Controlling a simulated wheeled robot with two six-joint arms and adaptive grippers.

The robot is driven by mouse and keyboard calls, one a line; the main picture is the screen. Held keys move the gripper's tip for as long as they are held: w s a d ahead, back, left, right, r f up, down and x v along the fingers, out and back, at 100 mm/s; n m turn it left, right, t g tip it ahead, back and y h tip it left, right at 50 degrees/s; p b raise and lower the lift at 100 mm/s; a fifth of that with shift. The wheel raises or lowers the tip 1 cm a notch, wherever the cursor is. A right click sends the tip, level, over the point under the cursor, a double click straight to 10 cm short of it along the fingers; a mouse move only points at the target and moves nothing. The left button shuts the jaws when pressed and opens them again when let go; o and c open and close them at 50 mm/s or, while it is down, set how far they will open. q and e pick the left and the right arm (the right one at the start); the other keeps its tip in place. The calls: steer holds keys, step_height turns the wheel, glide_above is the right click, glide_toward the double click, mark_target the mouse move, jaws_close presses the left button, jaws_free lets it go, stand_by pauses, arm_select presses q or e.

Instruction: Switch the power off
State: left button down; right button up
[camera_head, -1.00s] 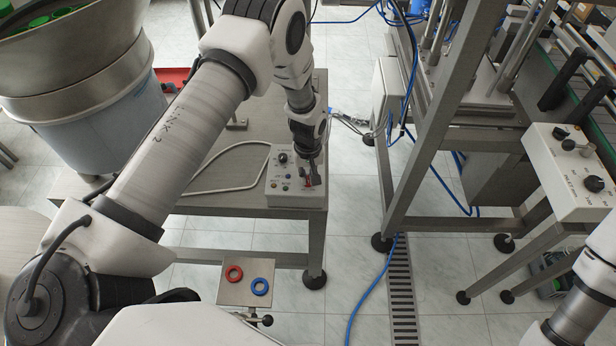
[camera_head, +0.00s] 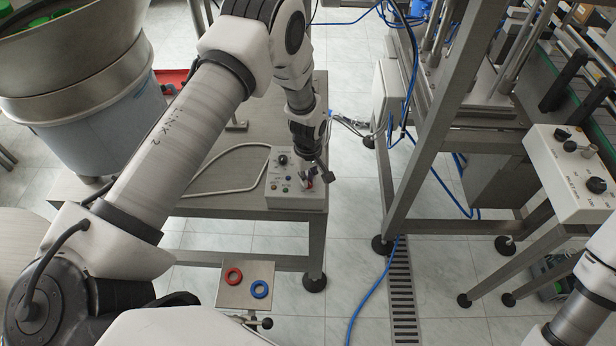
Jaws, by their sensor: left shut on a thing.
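A white control box (camera_head: 285,201) with a black knob (camera_head: 283,160), several small coloured buttons and a red switch part sits on the right end of the steel table. My left gripper (camera_head: 308,182) reaches down onto the right side of its panel, at the red part. It is shut on the switch there, which is mostly hidden by the fingers. A second white control box (camera_head: 570,190) with black knobs stands at the right. My right gripper is out of view; only part of that arm shows at the lower right.
A large feeder bowl (camera_head: 75,45) stands at the left. A steel frame (camera_head: 425,140) and blue hose (camera_head: 372,297) are right of the table.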

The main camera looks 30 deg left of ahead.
arm_select(q)
steer(key=c, duration=1.2)
jaws_free()
steer(key=shift+c, duration=0.2)
step_height(320, 180, up, 12)
